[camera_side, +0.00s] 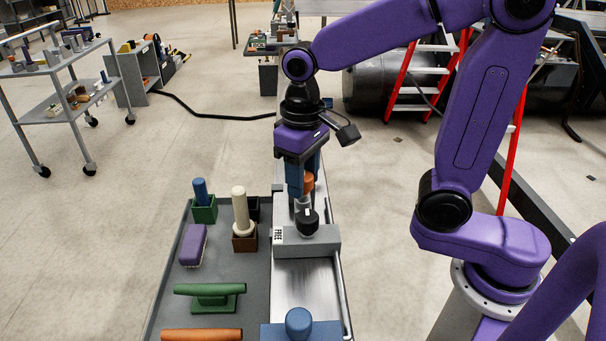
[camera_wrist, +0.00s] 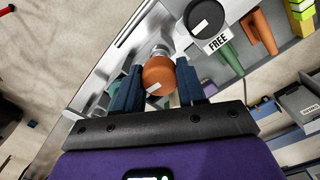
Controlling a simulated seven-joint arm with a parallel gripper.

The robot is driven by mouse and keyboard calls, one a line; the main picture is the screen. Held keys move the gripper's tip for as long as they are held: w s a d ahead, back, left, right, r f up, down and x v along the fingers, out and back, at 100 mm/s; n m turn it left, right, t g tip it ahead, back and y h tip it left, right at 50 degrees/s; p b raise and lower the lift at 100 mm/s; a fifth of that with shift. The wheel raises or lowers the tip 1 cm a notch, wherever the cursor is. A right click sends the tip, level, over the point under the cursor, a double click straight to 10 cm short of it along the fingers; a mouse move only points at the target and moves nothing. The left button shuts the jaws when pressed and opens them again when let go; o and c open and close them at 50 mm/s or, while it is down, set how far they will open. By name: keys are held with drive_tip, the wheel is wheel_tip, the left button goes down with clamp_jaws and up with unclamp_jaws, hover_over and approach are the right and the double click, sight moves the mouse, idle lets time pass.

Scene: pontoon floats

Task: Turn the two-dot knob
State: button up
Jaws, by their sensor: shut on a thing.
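An orange round knob (camera_side: 309,182) sits on a pale metal stem on the metal rail, behind the black knob (camera_side: 307,221). In the wrist view the orange knob (camera_wrist: 159,73) lies between the blue fingers and bears a white mark. No dots are readable on it. My gripper (camera_side: 303,188) points down and is shut on the orange knob; the near finger partly hides it in the side view. The black knob stands on a grey block (camera_side: 306,242) labelled FREE; it shows in the wrist view (camera_wrist: 205,17) with a white line.
A blue knob (camera_side: 298,322) on a blue block is nearest the camera. Left of the rail, a grey tray (camera_side: 208,269) holds a green handle (camera_side: 210,290), an orange handle (camera_side: 202,335), a purple brush (camera_side: 193,245), and blue (camera_side: 201,190) and cream (camera_side: 240,205) pegs in holders.

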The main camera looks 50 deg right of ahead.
drive_tip(key=shift+n, duration=0.7)
drive_tip(key=o, duration=1.1)
wheel_tip(320, 180, up, 18)
drive_tip(key=shift+f, duration=0.25)
drive_tip(key=shift+f, duration=0.1)
